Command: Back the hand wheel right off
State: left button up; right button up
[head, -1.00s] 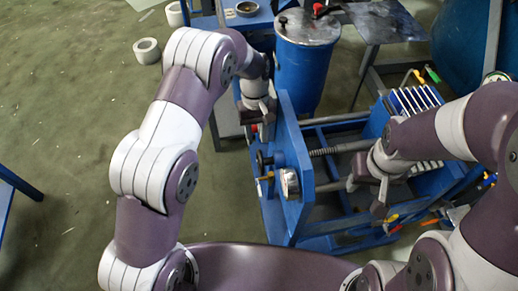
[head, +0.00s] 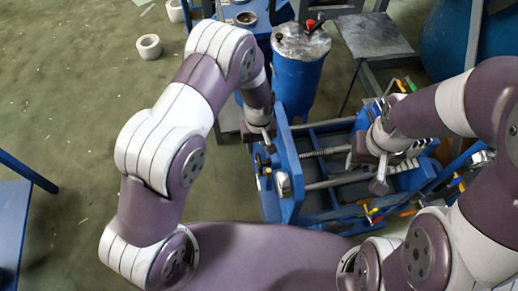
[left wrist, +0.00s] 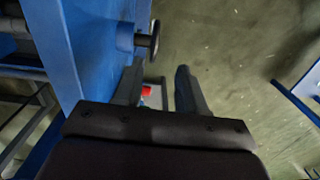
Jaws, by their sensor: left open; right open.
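The hand wheel (left wrist: 154,40) is a small dark disc on a short blue boss at the blue end plate (left wrist: 92,40) in the left wrist view. It stands just beyond my open left fingertips (left wrist: 160,70), with nothing between them. In the head view the left gripper (head: 262,138) is at the upper left edge of the blue end plate (head: 284,195), and a small dark knob-like part there is partly hidden. My right gripper (head: 374,170) is open over the rods of the blue frame, to the right of the plate, and looks empty.
A threaded spindle (head: 325,151) runs right from the plate. A blue drum (head: 298,75) with a red-knobbed lid stands behind. A metal-topped table (head: 372,35) is at the back. A blue table (head: 12,225) is at the far left, with open floor before it.

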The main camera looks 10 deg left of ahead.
aim_at(259, 159)
pick_arm(q)
jog(key=f, duration=0.4)
jog(key=f+p, duration=0.1)
jog(key=f, duration=0.3)
jog(key=w+f+p, duration=0.1)
jog(key=f, duration=0.3)
jog(key=shift+w+f, duration=0.1)
jog(key=shift+f, duration=0.5)
grip_shut()
jog(key=shift+f+b, duration=0.15)
jog(key=shift+b, duration=0.15)
jog(key=b, duration=0.2)
jog(key=g+b, duration=0.1)
jog(key=b, duration=0.2)
jog(key=shift+w+f+g+h, duration=0.3)
jog(key=shift+h, duration=0.1)
jog(key=shift+r, duration=0.2)
jog(key=shift+r+g, duration=0.25)
jog(key=shift+g, duration=0.05)
